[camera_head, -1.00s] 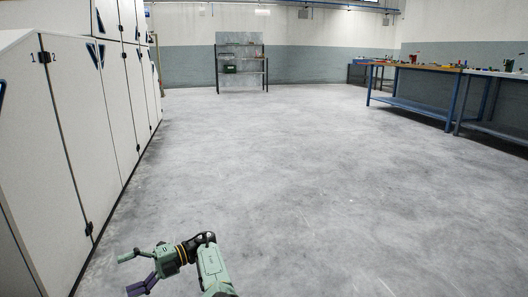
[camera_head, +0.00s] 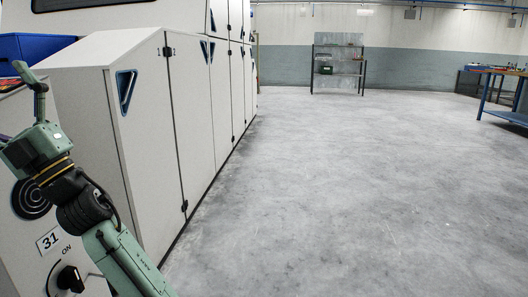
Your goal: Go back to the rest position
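My gripper (camera_head: 14,108) is at the far left of the head view, raised in front of the machine's front corner.
A pale machine cabinet (camera_head: 140,130) runs along the left, with a control panel (camera_head: 50,240) and a blue bin (camera_head: 22,47) near my gripper. The floor (camera_head: 350,190) is open. A shelf rack (camera_head: 338,65) stands at the back and a blue workbench (camera_head: 503,92) at the right.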

